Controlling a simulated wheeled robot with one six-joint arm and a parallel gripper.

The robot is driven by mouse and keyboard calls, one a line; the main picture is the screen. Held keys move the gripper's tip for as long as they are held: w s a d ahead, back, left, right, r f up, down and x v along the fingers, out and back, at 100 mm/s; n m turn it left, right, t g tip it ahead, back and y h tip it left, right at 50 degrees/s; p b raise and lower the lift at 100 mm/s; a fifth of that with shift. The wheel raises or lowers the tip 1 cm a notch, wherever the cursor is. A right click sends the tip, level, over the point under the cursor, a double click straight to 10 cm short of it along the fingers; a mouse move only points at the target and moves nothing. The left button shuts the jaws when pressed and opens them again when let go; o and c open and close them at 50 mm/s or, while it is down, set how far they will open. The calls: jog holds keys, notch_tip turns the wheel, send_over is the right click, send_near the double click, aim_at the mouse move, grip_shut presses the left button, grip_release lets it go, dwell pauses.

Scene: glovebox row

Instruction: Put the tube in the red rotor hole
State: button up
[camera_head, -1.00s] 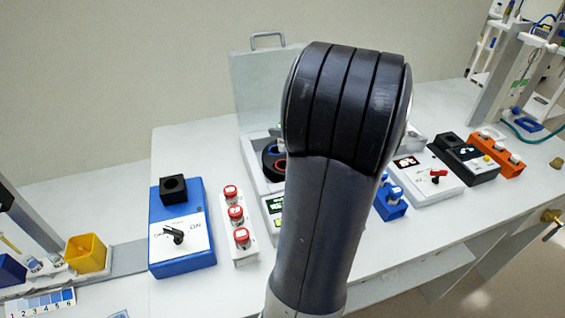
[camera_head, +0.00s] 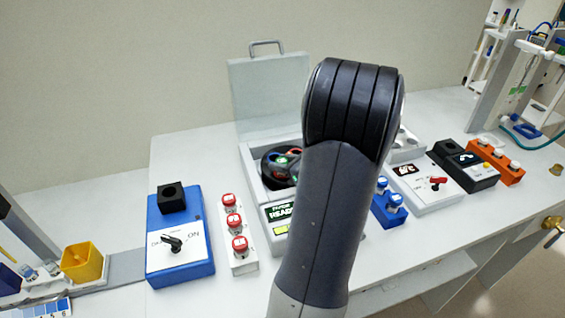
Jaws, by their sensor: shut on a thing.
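The black rotor (camera_head: 272,155) sits in the open centrifuge (camera_head: 249,170), whose grey lid (camera_head: 268,95) stands upright behind it. Red, blue and green marks show on the rotor, with a red ring (camera_head: 294,151) at its far right, close to my arm. My arm hides the rotor's right edge. My gripper is not visible, and I see no tube held.
A blue switch box (camera_head: 180,265) with a black socket block (camera_head: 172,197) stands at left, with a yellow bin (camera_head: 83,262) beyond. Right of my arm are a white box with a red lever (camera_head: 437,183), a black device (camera_head: 470,165) and an orange rack (camera_head: 497,160).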

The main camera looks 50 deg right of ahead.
jog(key=o, duration=0.7)
jog(key=shift+f, duration=0.1)
jog(key=shift+c, duration=0.2)
jog(key=shift+r+p, duration=0.3)
jog(key=b+v, duration=0.1)
jog(key=v, duration=1.1)
jog(key=shift+f, duration=0.1)
